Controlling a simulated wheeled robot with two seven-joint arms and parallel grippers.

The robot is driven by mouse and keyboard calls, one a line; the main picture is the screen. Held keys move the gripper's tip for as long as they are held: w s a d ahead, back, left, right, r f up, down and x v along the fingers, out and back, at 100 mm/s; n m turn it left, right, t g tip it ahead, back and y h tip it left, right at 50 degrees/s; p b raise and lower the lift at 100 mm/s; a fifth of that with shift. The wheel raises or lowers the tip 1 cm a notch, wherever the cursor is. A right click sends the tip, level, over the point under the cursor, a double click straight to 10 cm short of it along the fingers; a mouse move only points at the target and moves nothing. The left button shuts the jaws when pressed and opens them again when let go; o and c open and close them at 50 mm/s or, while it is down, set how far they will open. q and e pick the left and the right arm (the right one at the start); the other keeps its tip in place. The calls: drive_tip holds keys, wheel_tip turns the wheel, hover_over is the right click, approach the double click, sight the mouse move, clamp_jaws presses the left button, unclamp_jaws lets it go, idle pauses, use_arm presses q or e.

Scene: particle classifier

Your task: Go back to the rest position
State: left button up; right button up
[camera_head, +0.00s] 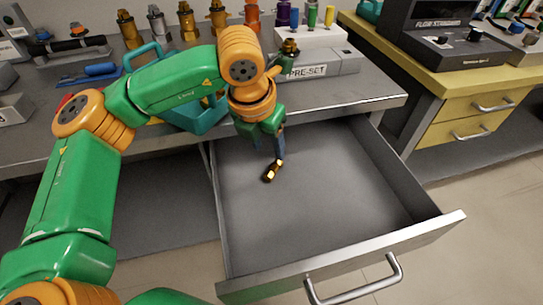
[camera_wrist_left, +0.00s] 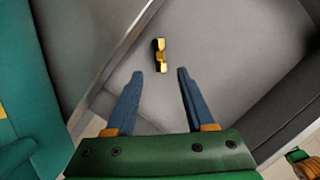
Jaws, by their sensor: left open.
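My left gripper (camera_head: 270,150) hangs over the open grey drawer (camera_head: 320,195), pointing down. Its dark blue fingers are apart and empty in the left wrist view (camera_wrist_left: 160,74). A small gold and dark metal piece (camera_head: 271,171) lies on the drawer floor just below the fingers. In the left wrist view the piece (camera_wrist_left: 160,55) sits beyond the fingertips, and no finger touches it. My right gripper is in neither view.
The drawer front with its handle (camera_head: 355,284) sticks out towards me. The grey workbench (camera_head: 330,98) behind holds a PRE-SET box (camera_head: 322,66), several brass tool holders and a teal tray (camera_head: 190,116). A yellow bench (camera_head: 462,108) stands at the right.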

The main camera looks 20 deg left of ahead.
use_arm(q)
drive_tip(key=shift+v, duration=1.65)
